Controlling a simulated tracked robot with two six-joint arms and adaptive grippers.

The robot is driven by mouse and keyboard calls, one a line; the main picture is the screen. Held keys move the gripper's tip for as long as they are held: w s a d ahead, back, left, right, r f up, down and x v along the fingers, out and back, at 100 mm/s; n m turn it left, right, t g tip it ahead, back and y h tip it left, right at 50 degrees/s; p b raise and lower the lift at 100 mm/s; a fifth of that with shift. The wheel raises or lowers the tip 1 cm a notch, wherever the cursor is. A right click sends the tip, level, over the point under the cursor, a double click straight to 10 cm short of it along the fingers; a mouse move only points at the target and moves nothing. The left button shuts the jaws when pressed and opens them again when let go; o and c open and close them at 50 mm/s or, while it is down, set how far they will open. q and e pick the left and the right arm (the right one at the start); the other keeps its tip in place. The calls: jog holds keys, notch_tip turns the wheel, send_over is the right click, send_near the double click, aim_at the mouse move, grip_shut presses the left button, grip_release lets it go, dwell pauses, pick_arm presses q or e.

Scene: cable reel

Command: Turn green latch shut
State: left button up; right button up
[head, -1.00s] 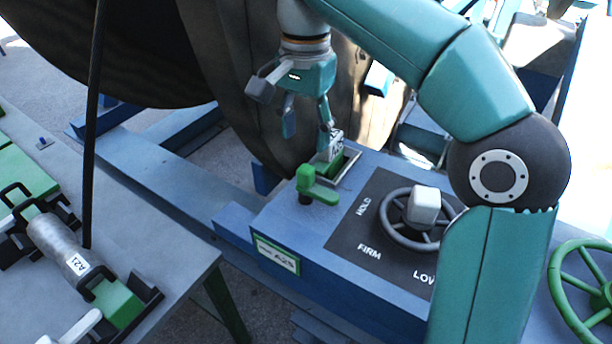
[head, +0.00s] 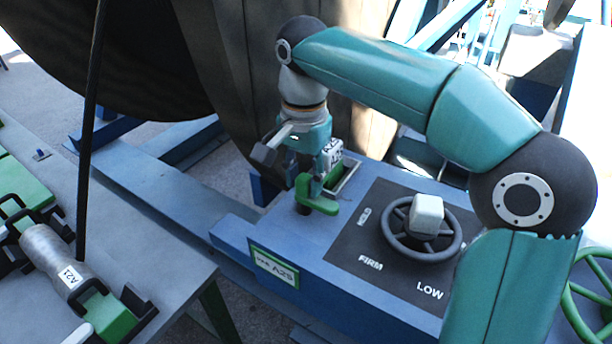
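The green latch (head: 320,206) sits on top of the blue housing, at the near end of the slot. Its lever points right, toward the dial panel. My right gripper (head: 305,181) reaches down from above with its fingers at the latch's raised knob, which they partly hide. I cannot tell whether the fingers are closed on the knob or only beside it. My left gripper is not in view.
A dark handwheel (head: 421,229) with a pale knob stands on the HOLD/FIRM/LOW panel, right of the latch. A green wheel (head: 592,295) is at the right edge. The large reel (head: 225,90) rises behind. A bench with a grey A21 cylinder (head: 52,258) is at left.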

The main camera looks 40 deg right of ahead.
jog(key=c, duration=0.5)
jog(key=shift+d, duration=0.1)
grip_shut()
jog(key=shift+r, duration=0.1)
jog(key=n+p, duration=0.1)
jog(key=n, duration=0.2)
jog(key=shift+r+p, duration=0.1)
jog(key=shift+p, duration=0.3)
jog(key=n+p, duration=0.1)
jog(key=n, duration=0.2)
jog(key=shift+n+p, duration=0.3)
jog(key=n+p, duration=0.2)
jog(key=n, duration=0.3)
jog(key=n+p, duration=0.1)
jog(key=n, duration=0.5)
jog(key=shift+w+p, duration=0.1)
jog(key=shift+p, duration=0.2)
jog(key=shift+n, duration=0.3)
